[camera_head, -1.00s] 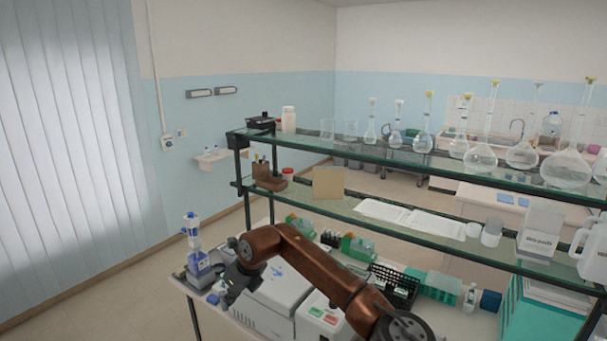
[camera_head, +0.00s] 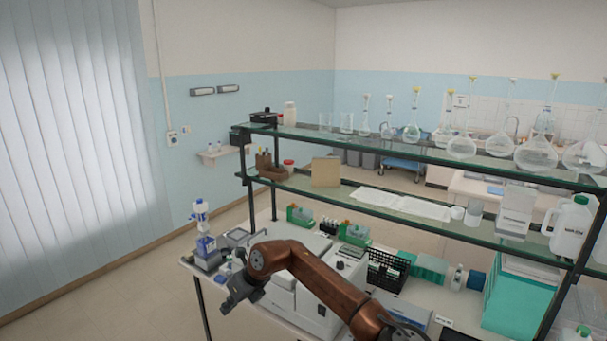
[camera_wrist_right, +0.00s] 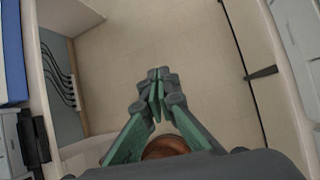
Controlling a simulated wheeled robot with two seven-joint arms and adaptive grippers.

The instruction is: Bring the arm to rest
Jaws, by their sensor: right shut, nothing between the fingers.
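My right arm (camera_head: 318,279) is copper-brown and reaches in from the bottom right of the head view, in front of the bench. My right gripper (camera_head: 236,299) hangs at its end, dark grey, near the left front of the bench. In the right wrist view the gripper (camera_wrist_right: 157,92) shows its green-sided fingers meeting at the tips. It is shut and holds nothing. Bare floor shows beyond the fingertips. My left gripper is not in view.
The bench (camera_head: 277,322) carries white machines (camera_head: 290,262), green racks and a black basket (camera_head: 388,268). A glass shelf (camera_head: 384,150) with several flasks stands above it. A blue-and-white device (camera_head: 204,243) stands at the bench's left end. Floor (camera_head: 120,305) is clear at left.

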